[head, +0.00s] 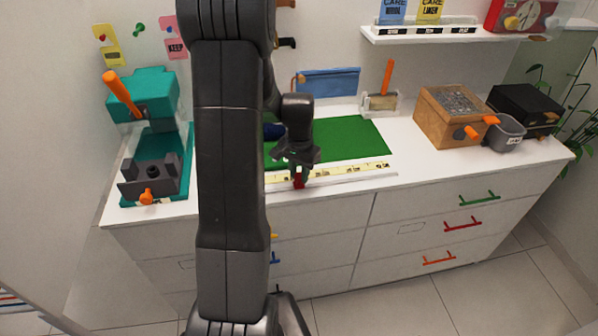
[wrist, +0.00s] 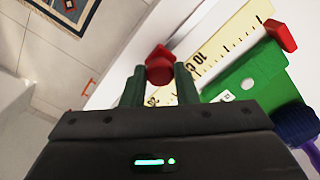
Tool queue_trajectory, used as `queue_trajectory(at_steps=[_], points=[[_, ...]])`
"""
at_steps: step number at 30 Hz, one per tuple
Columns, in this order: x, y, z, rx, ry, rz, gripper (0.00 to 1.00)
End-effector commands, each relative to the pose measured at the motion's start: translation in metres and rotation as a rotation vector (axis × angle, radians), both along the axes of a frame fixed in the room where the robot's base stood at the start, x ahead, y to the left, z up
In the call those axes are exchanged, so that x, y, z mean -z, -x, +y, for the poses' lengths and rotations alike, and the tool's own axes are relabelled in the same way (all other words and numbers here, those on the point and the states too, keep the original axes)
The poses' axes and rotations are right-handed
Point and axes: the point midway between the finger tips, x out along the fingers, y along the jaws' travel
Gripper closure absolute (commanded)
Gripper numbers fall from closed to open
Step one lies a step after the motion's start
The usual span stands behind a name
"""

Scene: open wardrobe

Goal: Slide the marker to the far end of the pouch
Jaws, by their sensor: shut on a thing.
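The marker is a small red piece (wrist: 160,66) between my fingertips in the wrist view, at the edge of a pale yellow ruler strip (wrist: 230,45). In the head view the red marker (head: 299,182) shows just below my gripper (head: 299,172), on the ruler (head: 345,173) along the counter's front. My gripper (wrist: 160,80) is shut on the marker. A dark blue thing (head: 273,131), perhaps the pouch, lies on the green mat (head: 350,137), partly hidden behind my arm. A purple-blue thing (wrist: 296,124) shows at the wrist view's right edge.
A second red piece (wrist: 281,35) sits near the ruler in the wrist view. A blue flat case (head: 328,82) hangs on the wall. A small holder (head: 380,102) stands behind the mat, a wooden box (head: 450,118) to the right, a teal press (head: 145,95) to the left.

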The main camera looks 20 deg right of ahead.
Motion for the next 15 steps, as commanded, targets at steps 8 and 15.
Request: queue_trajectory(at_steps=[8, 15], points=[[-0.0007, 0.0008, -0.0054, -0.001, 0.001, -0.002, 1.00], [-0.0006, 0.0008, -0.0053, -0.001, 0.000, -0.001, 0.52]])
